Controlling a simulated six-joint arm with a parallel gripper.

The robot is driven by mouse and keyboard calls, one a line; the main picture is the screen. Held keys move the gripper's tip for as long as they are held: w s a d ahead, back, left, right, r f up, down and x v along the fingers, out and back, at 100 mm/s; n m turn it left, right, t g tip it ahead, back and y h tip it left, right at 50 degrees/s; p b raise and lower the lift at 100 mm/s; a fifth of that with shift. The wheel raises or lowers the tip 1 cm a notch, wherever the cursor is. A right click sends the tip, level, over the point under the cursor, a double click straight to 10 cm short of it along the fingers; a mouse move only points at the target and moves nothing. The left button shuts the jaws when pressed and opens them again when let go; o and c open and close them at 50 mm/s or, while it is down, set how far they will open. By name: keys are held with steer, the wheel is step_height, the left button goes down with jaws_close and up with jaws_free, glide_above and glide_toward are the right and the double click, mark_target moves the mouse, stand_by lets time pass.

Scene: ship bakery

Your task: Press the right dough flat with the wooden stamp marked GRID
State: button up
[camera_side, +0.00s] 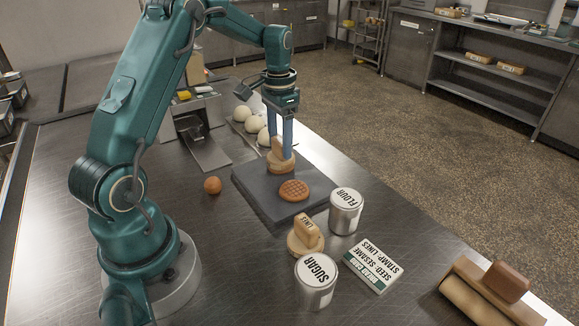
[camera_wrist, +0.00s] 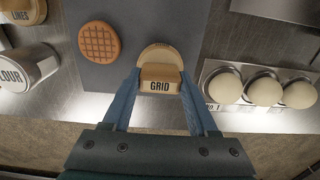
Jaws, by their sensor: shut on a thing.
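The wooden stamp marked GRID (camera_wrist: 160,85) is between the fingers of my gripper (camera_side: 281,143), which is shut on its handle. In the side view the stamp (camera_side: 280,164) is upright at the far end of the dark slab (camera_side: 252,187). Its base is low over the slab; I cannot tell whether it touches. One dough (camera_side: 294,190) lies flat on the slab with a grid pattern pressed into it, apart from the stamp. The wrist view also shows this flat dough (camera_wrist: 99,42), left of the stamp. Anything under the stamp is hidden.
The LINES stamp (camera_side: 305,236), FLOUR can (camera_side: 345,211), SUGAR can (camera_side: 316,282) and an order card (camera_side: 371,264) stand or lie near the slab. Several pale dough balls (camera_wrist: 263,91) sit in a tray beyond it. A small orange ball (camera_side: 212,185) lies left.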

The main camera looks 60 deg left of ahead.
steer(key=shift+r, duration=0.1)
steer(key=shift+r, duration=3.45)
steer(key=shift+f, duration=0.1)
